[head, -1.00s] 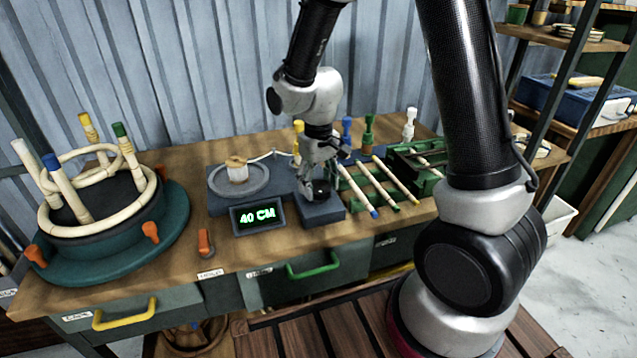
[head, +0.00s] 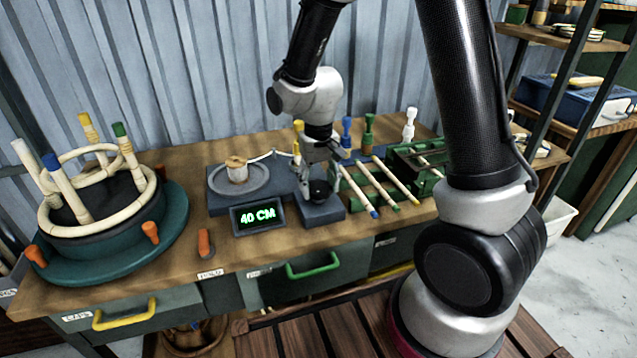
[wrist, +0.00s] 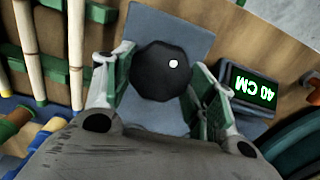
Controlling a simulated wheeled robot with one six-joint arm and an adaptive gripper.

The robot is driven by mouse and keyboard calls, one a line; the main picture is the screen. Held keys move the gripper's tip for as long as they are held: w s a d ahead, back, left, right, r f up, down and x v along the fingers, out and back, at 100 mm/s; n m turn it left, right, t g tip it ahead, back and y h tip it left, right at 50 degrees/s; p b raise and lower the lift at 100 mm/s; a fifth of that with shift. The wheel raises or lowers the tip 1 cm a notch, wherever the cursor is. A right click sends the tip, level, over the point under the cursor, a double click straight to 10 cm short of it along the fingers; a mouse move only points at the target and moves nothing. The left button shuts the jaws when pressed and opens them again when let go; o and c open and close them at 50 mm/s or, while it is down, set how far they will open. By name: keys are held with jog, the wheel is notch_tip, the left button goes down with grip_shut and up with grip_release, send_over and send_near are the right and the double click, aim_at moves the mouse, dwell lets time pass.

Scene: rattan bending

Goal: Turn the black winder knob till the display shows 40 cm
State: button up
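The black winder knob (head: 319,189) sits on a grey-blue block at the front of the bench. It also shows in the wrist view (wrist: 160,72) as a dark faceted disc with a white dot. The display (head: 258,216), left of the block, reads 40 CM in green; it shows upside down in the wrist view (wrist: 252,89). My gripper (head: 320,176) points down over the knob. In the wrist view my gripper (wrist: 160,85) has its fingers spread on either side of the knob, and nothing is held between them.
A round grey plate with a pale spool (head: 237,172) stands left of the block. A green rack with pale rods (head: 385,183) lies close on the right. A rattan frame on a teal turntable (head: 105,262) fills the bench's left end. An orange lever (head: 205,243) stands near the front edge.

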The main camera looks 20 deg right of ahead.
aim_at(319, 187)
jog(key=o, duration=0.4)
notch_tip(319, 187, up, 12)
dwell(0.5)
jog(key=s+d+r+t, duration=0.2)
jog(key=s+d+r, duration=0.3)
jog(key=s+d, duration=0.2)
jog(key=s+d+r+t, duration=0.2)
jog(key=s+d+r, duration=0.3)
jog(key=s, duration=0.7)
jog(key=d, duration=0.2)
jog(key=shift+s+d+r, duration=0.25)
jog(key=shift+d+r, duration=0.05)
jog(key=shift+d, duration=0.1)
